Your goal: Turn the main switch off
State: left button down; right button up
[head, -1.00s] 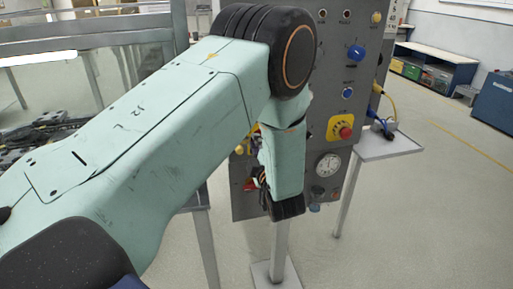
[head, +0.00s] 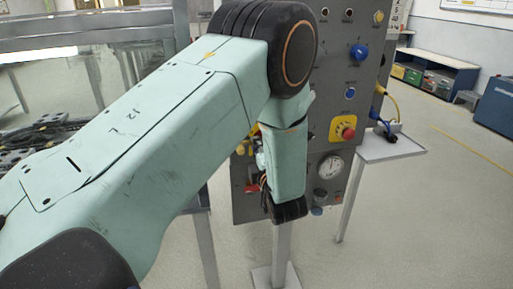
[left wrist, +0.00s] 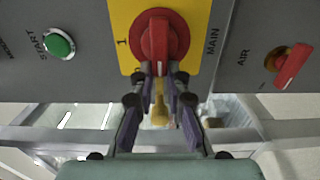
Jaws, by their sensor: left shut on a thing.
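The main switch (left wrist: 166,38) is a red rotary knob on a yellow plate (left wrist: 122,28) marked MAIN, on a grey panel. In the left wrist view its handle bar stands upright in the picture, with a "1" to the left on the plate. My left gripper (left wrist: 160,72) is shut on the lower end of this bar, one finger on each side. In the head view my left arm hides the main switch, and the gripper is mostly covered by the wrist. My right gripper is in neither view.
The left wrist view shows a green START button (left wrist: 58,44) and a red AIR handle (left wrist: 292,66) beside the switch. In the head view the panel also bears a red button on yellow (head: 347,132), a gauge (head: 330,167) and a blue knob (head: 359,52). A small shelf (head: 390,147) stands right.

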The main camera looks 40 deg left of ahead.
pick_arm(q)
jog(key=shift+w+d, duration=0.15)
jog(key=c, duration=1.5)
grip_release()
jog(key=shift+o, duration=0.9)
jog(key=shift+w+d, duration=0.1)
jog(key=shift+w, duration=0.1)
jog(key=v, duration=0.7)
jog(key=shift+s, duration=0.25)
jog(key=shift+d, duration=0.15)
